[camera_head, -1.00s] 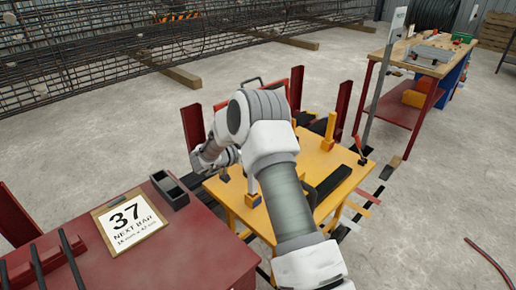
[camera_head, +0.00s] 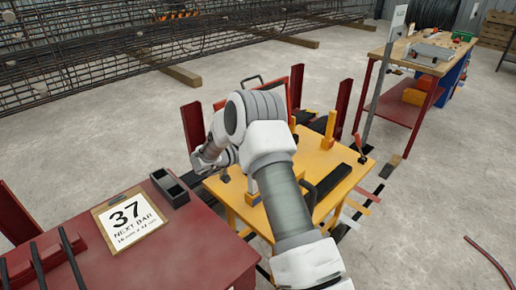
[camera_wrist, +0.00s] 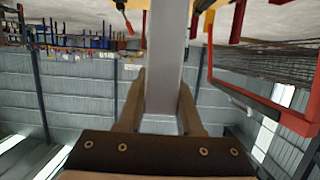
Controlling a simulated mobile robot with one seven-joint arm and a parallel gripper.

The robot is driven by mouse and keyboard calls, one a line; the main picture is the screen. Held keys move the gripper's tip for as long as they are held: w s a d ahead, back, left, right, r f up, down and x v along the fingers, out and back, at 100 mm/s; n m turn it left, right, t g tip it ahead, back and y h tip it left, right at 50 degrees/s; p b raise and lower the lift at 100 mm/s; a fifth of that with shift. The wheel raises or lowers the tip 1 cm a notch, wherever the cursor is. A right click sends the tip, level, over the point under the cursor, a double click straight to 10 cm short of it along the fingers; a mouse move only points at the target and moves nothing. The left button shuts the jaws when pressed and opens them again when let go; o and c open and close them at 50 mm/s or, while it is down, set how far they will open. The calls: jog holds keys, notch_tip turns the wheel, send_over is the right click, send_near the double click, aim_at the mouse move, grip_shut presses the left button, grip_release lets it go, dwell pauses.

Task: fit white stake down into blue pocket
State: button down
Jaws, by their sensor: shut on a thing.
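The white stake (camera_wrist: 167,60) shows in the wrist view as a pale, straight bar running up from between the fingers. My gripper (camera_wrist: 160,100) is shut on it, one finger on each side. In the head view my arm hides the gripper and most of the stake, over the left part of the yellow table (camera_head: 283,222). A small blue patch beside my wrist (camera_head: 253,200) may be the blue pocket, but it is mostly hidden. I cannot tell whether the stake's lower end touches it.
A yellow post (camera_head: 329,127) and a black block (camera_head: 331,184) stand on the table's right side. Dark red uprights (camera_head: 343,109) surround it. A red bench (camera_head: 185,245) with a clipboard (camera_head: 128,217) is at front left. The floor to the right is mostly clear.

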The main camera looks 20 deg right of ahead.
jog(key=shift+f+b, duration=1.35)
jog(key=shift+f, duration=1.4)
jog(key=c, duration=0.7)
grip_release()
jog(key=shift+o, duration=1.1)
jog(key=p+v, duration=0.2)
jog(key=v, duration=1.5)
jog(key=shift+a, duration=0.2)
jog(key=shift+s+r, duration=0.1)
jog(key=shift+r, duration=0.15)
